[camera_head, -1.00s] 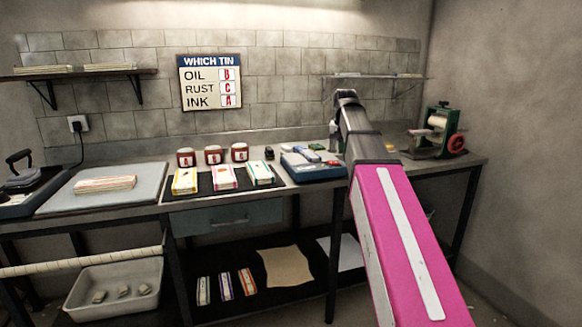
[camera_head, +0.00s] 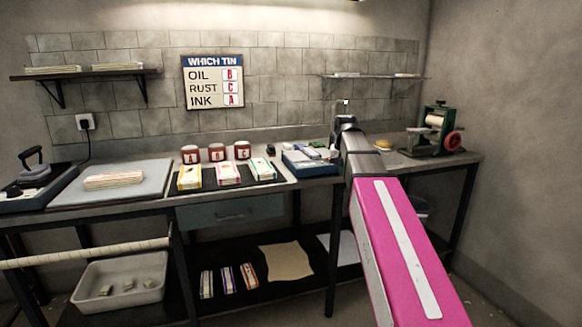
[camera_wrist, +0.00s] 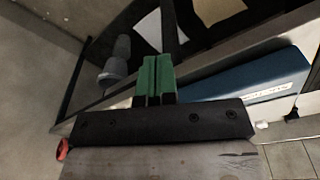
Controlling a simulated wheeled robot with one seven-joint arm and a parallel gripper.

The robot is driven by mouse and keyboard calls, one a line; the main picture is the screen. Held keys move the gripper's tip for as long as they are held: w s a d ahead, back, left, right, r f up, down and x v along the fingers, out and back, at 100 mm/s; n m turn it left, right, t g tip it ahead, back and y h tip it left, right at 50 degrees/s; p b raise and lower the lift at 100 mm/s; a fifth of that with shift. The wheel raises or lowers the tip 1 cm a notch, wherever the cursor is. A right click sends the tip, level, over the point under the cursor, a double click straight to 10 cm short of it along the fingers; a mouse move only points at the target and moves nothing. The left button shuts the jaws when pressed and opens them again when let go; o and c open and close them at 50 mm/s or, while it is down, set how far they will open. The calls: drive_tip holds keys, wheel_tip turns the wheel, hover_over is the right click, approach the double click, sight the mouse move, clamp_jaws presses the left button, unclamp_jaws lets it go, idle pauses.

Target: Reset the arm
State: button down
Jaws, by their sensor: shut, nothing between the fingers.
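My pink arm (camera_head: 395,240) reaches from the lower right up toward the back of the bench. Its dark end stands in front of the wall, over the right part of the bench, and hides my gripper's fingers in the head view. In the wrist view my gripper (camera_wrist: 156,62) shows two green fingers pressed together with nothing between them. They are clear of the things below.
A grey bucket (camera_wrist: 115,66) is below. The floor at right looks clear.

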drive_tip(key=s+f, duration=0.6)
drive_tip(key=f, duration=0.6)
drive_tip(key=s+f+n+g, duration=0.1)
drive_tip(key=s+f, duration=0.6)
drive_tip(key=f, duration=0.5)
drive_tip(key=s+f+n, duration=0.1)
drive_tip(key=s+f, duration=0.6)
drive_tip(key=f, duration=0.5)
